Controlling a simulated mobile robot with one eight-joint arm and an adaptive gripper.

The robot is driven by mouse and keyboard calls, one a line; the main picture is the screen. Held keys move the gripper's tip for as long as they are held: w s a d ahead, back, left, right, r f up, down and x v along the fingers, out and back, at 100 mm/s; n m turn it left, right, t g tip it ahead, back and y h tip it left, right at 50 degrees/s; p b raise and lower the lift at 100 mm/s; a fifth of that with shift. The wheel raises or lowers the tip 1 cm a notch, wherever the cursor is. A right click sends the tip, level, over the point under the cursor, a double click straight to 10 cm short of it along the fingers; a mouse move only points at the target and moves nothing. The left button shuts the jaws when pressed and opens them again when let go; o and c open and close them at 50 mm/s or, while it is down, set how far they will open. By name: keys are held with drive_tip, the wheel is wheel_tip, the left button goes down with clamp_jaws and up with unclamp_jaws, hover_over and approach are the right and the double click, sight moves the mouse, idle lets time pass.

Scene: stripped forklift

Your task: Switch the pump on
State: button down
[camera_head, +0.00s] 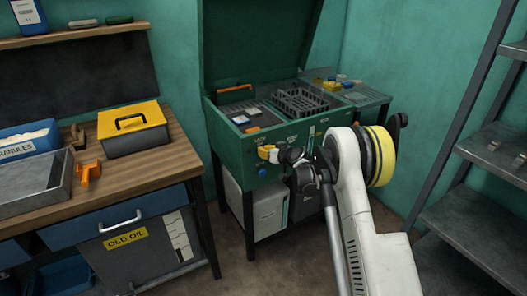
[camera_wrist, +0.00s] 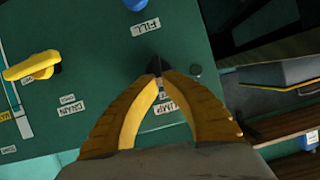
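The green cabinet's front panel (camera_wrist: 95,55) fills much of the wrist view. A white label reading PUMP (camera_wrist: 168,106) sits on it, partly hidden behind my fingers. My gripper (camera_wrist: 156,70) has orange fingers whose dark tips come together just above this label, close to the panel. The fingers look shut; I see no object clearly between them. The pump's switch cannot be made out; the tips may hide it. In the head view my gripper (camera_head: 268,153) is at the front of the green cabinet (camera_head: 228,140).
A FILL label (camera_wrist: 146,28) lies under a blue knob (camera_wrist: 136,4). A yellow lever (camera_wrist: 32,65) is to the left, near a DRAIN label (camera_wrist: 70,108). A workbench (camera_head: 165,165) with a yellow-lidded box (camera_head: 132,140) stands left; grey shelving (camera_head: 480,235) stands right.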

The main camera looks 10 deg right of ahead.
drive_tip(key=m+y, duration=0.2)
drive_tip(key=m, duration=0.1)
drive_tip(key=d+f+m+y, duration=0.1)
drive_tip(key=m, duration=0.2)
drive_tip(key=m+y, duration=0.2)
drive_tip(key=m, duration=0.1)
drive_tip(key=shift+w+d+f+y, duration=0.15)
drive_tip(key=shift+w+d+y, duration=0.1)
drive_tip(key=shift+y, duration=0.05)
idle(0.5)
drive_tip(key=c, duration=1.5)
unclamp_jaws()
drive_tip(key=shift+c, duration=0.2)
drive_tip(key=v, duration=1.2)
drive_tip(key=shift+f, duration=0.15)
